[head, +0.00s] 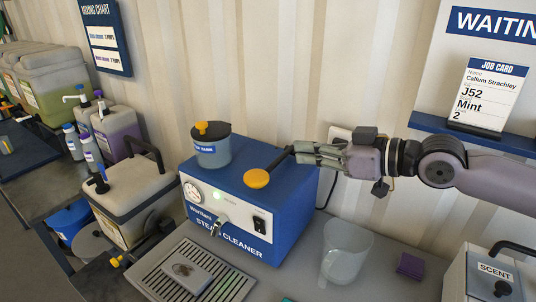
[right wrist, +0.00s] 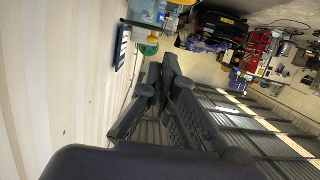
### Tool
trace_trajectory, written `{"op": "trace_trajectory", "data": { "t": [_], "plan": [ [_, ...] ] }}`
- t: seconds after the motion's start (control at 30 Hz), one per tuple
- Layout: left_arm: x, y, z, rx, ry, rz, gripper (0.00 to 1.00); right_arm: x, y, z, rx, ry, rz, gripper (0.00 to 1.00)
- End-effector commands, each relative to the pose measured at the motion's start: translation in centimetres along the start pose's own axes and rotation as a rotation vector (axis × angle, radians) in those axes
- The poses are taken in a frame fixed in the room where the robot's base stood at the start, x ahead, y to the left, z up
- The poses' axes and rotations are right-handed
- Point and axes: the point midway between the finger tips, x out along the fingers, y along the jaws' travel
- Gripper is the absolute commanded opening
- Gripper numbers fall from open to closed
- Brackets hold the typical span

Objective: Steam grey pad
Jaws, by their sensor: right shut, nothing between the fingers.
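The grey pad (head: 187,272) lies flat on a slatted metal drip tray (head: 222,290) in front of the blue steam cleaner (head: 262,200). The cleaner has a gauge, a lit green light and a black switch on its front. A black lever with a yellow round end (head: 256,178) shows above the cleaner's top. My right gripper (head: 296,153) is shut and empty, its fingertips at the black end of this lever; I cannot tell whether they touch. Its dark fingers show close up in the right wrist view (right wrist: 160,85). My left gripper is not in view.
A grey water tank with a yellow cap (head: 211,148) stands on the cleaner. A clear jug (head: 345,252) and a purple pad (head: 410,265) are to the right, with a scent box (head: 490,275) beyond. A beige container (head: 130,200) stands left. The counter's front middle is fairly clear.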

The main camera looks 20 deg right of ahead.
Motion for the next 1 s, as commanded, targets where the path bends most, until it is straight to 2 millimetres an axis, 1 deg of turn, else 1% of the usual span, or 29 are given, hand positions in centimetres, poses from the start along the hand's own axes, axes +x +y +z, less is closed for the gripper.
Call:
{"op": "trace_trajectory", "data": {
  "t": [0.1, 0.23, 0.37, 0.47, 0.57, 0.7, 1.0],
  "plan": [
    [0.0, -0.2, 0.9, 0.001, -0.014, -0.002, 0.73, 0.0, 0.0, 0.0, 0.000, 0.000, 0.000, 0.00],
    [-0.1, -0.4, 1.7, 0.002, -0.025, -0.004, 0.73, 0.0, 0.0, 0.0, 0.000, 0.000, 0.000, 0.00],
    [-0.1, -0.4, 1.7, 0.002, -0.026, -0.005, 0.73, 0.4, 0.0, 0.0, -0.001, 0.000, -0.001, 0.00],
    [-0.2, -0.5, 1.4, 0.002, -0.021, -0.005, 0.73, 1.1, 0.0, -0.1, 0.000, 0.001, -0.003, 0.00],
    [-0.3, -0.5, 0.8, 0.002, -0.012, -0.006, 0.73, 2.2, -0.1, -0.1, -0.001, 0.002, -0.004, 0.00],
    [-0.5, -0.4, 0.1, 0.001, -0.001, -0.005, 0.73, 4.5, -0.1, -0.2, 0.000, 0.003, -0.005, 0.00],
    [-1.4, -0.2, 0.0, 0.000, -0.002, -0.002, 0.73, 9.8, -0.1, -0.2, 0.001, 0.001, -0.004, 0.00]
  ]
}}
